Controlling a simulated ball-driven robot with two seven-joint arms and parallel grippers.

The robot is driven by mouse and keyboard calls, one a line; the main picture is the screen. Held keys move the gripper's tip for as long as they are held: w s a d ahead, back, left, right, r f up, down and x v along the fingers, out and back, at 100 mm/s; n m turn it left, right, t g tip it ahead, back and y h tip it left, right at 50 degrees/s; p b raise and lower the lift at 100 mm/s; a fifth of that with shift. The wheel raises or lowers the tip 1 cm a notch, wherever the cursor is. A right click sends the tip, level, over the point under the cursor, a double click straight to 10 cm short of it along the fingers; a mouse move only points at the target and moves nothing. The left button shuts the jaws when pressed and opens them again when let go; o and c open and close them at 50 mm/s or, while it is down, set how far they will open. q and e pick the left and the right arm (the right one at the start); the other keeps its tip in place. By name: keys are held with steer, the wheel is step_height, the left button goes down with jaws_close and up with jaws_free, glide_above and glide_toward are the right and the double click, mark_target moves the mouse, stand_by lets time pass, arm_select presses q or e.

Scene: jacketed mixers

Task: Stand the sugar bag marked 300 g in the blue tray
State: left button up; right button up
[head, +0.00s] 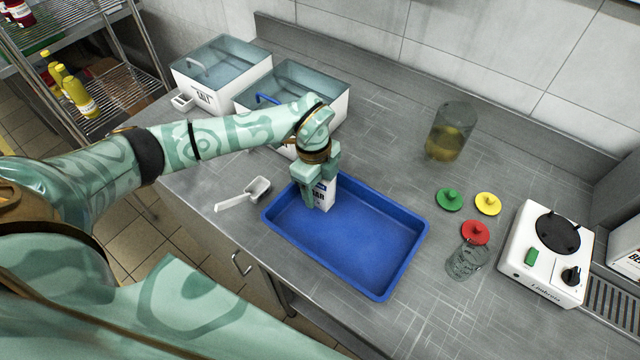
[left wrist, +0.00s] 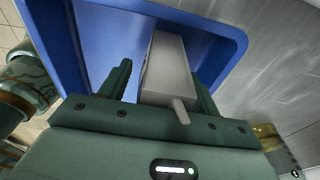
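A white bag (head: 326,195) with a blue-marked label stands upright in the back left part of the blue tray (head: 390,282). Its label is partly covered by my gripper, and I cannot read a weight on it. My left gripper (head: 320,187) points down over the tray with its fingers on either side of the bag. In the left wrist view, the bag (left wrist: 165,65) is between the dark fingers, with a blue gap showing between it and the left finger, so the gripper (left wrist: 163,88) is open around it. My right gripper is not in view.
A white scoop (head: 243,194) lies left of the tray. Two lidded bins, one marked salt (head: 205,97), stand behind. To the right are a jar (head: 450,131), green, yellow and red lids (head: 475,232), an empty glass (head: 467,261) and a white hot plate (head: 546,254).

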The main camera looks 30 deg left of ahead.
arm_select(q)
steer(key=shift+r, duration=0.3)
steer(key=r, duration=0.3)
steer(key=a+r+p, duration=0.1)
steer(key=r, duration=0.3)
steer(key=r+p, duration=0.1)
steer(key=r, duration=0.3)
steer(key=shift+w+a, duration=0.15)
steer(key=shift+a+r, duration=0.1)
steer(key=shift+r, duration=0.25)
steer(key=shift+a, duration=0.1)
